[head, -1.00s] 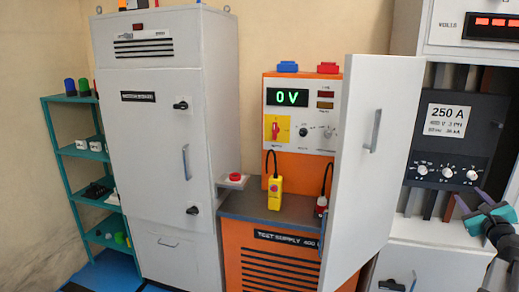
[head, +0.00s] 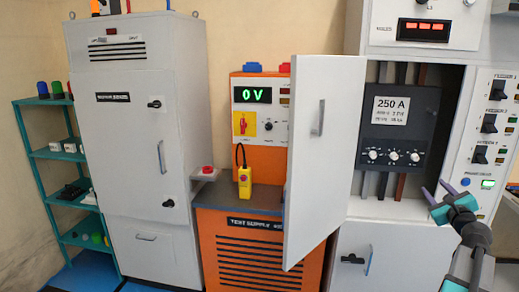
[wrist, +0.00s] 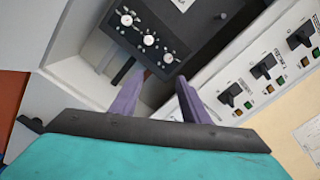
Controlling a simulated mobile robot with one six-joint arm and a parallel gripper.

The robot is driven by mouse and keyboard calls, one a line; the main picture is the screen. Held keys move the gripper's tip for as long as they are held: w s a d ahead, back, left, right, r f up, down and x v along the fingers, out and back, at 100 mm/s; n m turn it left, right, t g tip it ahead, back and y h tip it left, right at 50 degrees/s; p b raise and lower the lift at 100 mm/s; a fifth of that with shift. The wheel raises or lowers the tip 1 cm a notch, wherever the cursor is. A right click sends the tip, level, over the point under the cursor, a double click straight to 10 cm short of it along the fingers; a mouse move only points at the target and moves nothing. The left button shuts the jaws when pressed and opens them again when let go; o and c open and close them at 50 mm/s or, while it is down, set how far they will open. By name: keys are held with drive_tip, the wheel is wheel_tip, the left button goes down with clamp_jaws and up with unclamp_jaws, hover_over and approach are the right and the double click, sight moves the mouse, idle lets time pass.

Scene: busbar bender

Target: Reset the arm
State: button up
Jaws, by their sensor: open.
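My gripper (head: 438,192) is at the right of the head view, in front of the open cabinet's lower right part. Its two purple-grey fingers stand apart with nothing between them. In the wrist view my gripper (wrist: 160,100) also shows open and empty. The fingers point toward the dark 250 A breaker (head: 400,125) and the bay below it. The breaker also shows at the top of the wrist view (wrist: 150,25). I cannot tell the exact gap between the fingertips and the cabinet.
A grey cabinet door (head: 322,150) stands wide open left of the breaker bay. An orange test supply (head: 250,250) reading 0 V carries a yellow plug (head: 244,182). A switch panel (head: 488,135) is right of the bay. A tall grey cabinet (head: 130,140) and green shelf (head: 55,155) are at left.

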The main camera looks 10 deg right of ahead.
drive_tip(key=w+a+f+n+g+y, duration=0.2)
drive_tip(key=w+a+f+n+y, duration=0.15)
drive_tip(key=a+f, duration=0.65)
drive_tip(key=w+a+f+n+g+y, duration=0.1)
drive_tip(key=w+a+f+n+y, duration=0.3)
drive_tip(key=a+f, duration=0.6)
drive_tip(key=s+a+f+n+g+y, duration=0.25)
drive_tip(key=a+f+n+g, duration=0.5)
drive_tip(key=a+f, duration=1.3)
drive_tip(key=s+a+f+n+g, duration=0.5)
drive_tip(key=s+a+f+n, duration=0.5)
drive_tip(key=s+a+f, duration=0.7)
drive_tip(key=s+a+f+n+g+h, duration=0.1)
drive_tip(key=s+f+n+g, duration=0.2)
drive_tip(key=s, duration=0.7)
drive_tip(key=s+a+f+n+g+h, duration=0.1)
drive_tip(key=s+f+n, duration=0.4)
drive_tip(key=s, duration=0.6)
drive_tip(key=shift+a+f+n+g+h, duration=0.15)
drive_tip(key=shift+f+n+g+h, duration=0.35)
drive_tip(key=shift+g, duration=0.75)
